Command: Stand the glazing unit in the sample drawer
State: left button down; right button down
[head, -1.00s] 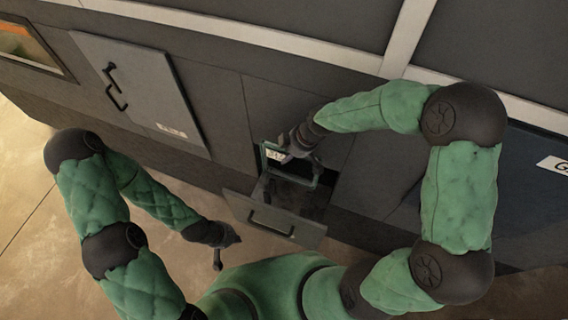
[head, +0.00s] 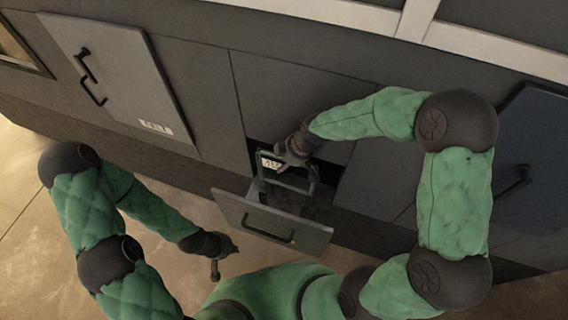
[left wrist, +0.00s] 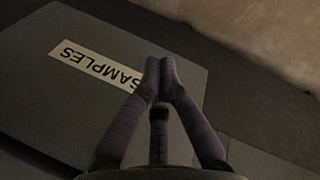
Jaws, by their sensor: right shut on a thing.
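The glazing unit (head: 291,184) is a thin greenish-framed pane with a white label, seen tilted in the head view. My right gripper (head: 293,157) is shut on its upper edge. The unit is over the open sample drawer (head: 270,222); whether its lower edge touches the drawer floor cannot be told. The drawer front carries a dark handle. In the left wrist view a grey panel (left wrist: 60,110) bears an upside-down "SAMPLES" label. My left gripper (head: 222,258) hangs in front and left of the drawer, empty; its fingertips meet in the left wrist view (left wrist: 159,72).
A light grey door (head: 110,80) with a dark handle is on the machine's left. A dark blue panel (head: 540,160) with a handle is on the right. The floor (head: 60,240) at left is clear.

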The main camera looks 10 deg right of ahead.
aim_at(297, 177)
jog(key=shift+w+f, duration=0.1)
notch_tip(297, 177, down, 17)
jog(key=b, duration=1.4)
jog(key=shift+f, duration=0.15)
dwell(0.5)
jog(key=c, duration=0.9)
grip_release()
jog(key=shift+f, duration=0.1)
jog(key=v, duration=1.2)
